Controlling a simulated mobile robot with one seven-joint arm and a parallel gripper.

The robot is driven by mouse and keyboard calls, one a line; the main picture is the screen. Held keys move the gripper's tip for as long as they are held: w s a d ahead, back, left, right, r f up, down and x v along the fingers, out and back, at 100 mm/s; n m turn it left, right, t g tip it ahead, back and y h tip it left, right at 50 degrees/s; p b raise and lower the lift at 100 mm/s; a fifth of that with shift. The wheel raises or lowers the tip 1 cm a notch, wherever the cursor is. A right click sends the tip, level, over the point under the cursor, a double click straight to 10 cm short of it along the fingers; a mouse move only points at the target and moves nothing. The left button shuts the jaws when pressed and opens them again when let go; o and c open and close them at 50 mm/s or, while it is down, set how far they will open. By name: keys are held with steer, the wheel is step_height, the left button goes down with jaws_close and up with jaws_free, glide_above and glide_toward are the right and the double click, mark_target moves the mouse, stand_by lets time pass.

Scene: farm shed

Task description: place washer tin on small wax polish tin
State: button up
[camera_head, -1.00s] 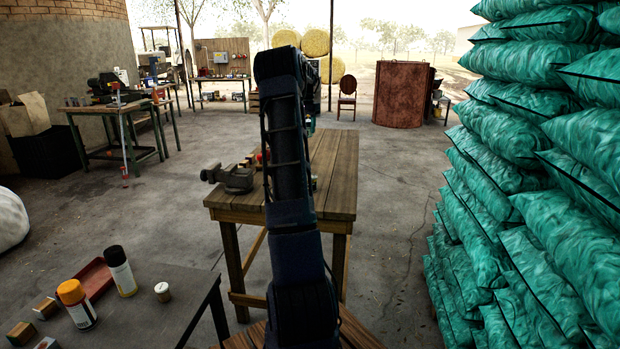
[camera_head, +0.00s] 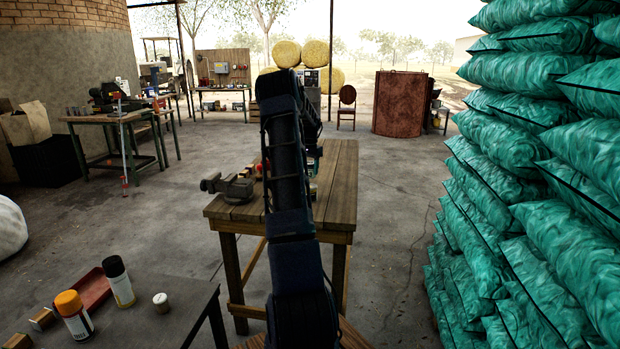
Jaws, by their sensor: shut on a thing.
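My arm reaches forward from the bottom centre over the wooden workbench. My gripper is hidden behind my own arm links, so its jaws and anything in them do not show. I cannot make out the washer tin or the small wax polish tin. Small items (camera_head: 258,168) stand on the workbench (camera_head: 338,185) just left of my arm, partly covered by it and too small to name. Something small also shows at the arm's right edge, too unclear to tell.
A metal vise (camera_head: 230,187) sits on the workbench's left edge. A dark table (camera_head: 175,300) at lower left holds an orange-capped can (camera_head: 73,314), a black-capped can (camera_head: 119,281), a small white-topped container (camera_head: 161,302) and a red tray (camera_head: 92,289). Green sacks (camera_head: 545,190) fill the right side. Floor between is clear.

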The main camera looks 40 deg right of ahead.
steer(key=shift+f, duration=2.3)
steer(key=shift+f, duration=0.1)
steer(key=o, duration=1)
